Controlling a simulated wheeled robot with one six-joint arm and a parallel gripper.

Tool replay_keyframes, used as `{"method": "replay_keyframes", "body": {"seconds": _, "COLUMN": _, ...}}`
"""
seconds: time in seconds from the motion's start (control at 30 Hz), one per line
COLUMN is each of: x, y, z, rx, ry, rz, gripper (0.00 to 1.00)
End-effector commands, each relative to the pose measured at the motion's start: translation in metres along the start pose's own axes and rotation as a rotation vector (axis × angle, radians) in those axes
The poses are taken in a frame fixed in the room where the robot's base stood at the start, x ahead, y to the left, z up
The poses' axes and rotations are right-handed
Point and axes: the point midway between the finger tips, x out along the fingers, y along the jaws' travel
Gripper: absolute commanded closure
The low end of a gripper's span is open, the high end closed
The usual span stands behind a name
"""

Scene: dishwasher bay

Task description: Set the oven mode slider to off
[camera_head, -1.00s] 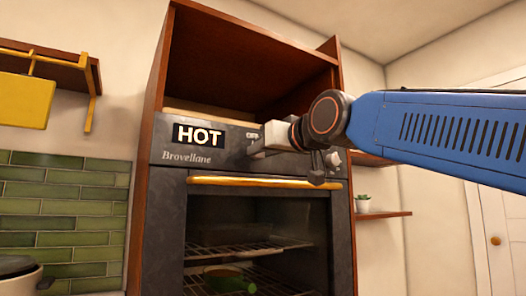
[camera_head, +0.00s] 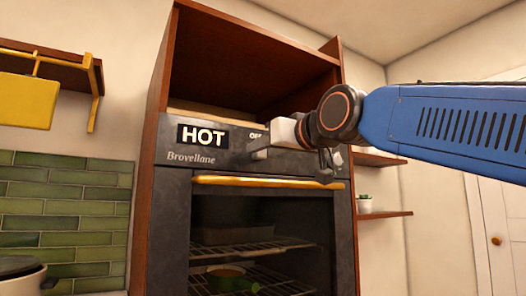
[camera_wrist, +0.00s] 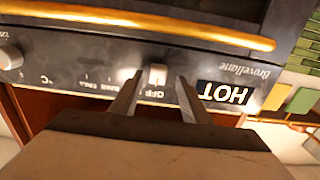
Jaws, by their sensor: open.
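The oven (camera_head: 262,236) has a dark control panel with a lit HOT display (camera_head: 203,136), which also shows upside down in the wrist view (camera_wrist: 225,95). The mode slider's pale knob (camera_wrist: 157,74) stands out from the panel in the wrist view, close to the OFF lettering (camera_wrist: 153,94). My gripper (camera_wrist: 160,77) is open, with one finger on each side of the knob. Small gaps show between fingers and knob; contact is not clear.
A yellow handle bar (camera_head: 265,182) crosses the oven door just below the panel. A round knob (camera_wrist: 10,57) sits at the panel's other end. The wooden cabinet (camera_head: 158,200) frames the oven. A small shelf (camera_head: 385,214) is at the right.

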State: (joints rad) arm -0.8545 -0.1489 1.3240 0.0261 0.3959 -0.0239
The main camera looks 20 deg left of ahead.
Motion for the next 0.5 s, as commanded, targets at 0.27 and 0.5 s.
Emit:
{"method": "replay_keyframes", "body": {"seconds": 0.27, "x": -0.050, "y": 0.000, "z": -0.001, "rx": 0.000, "ry": 0.002, "rz": 0.000, "gripper": 0.58}}
{"method": "replay_keyframes", "body": {"seconds": 0.5, "x": -0.093, "y": 0.000, "z": 0.000, "rx": 0.000, "ry": 0.001, "rz": 0.000, "gripper": 0.58}}
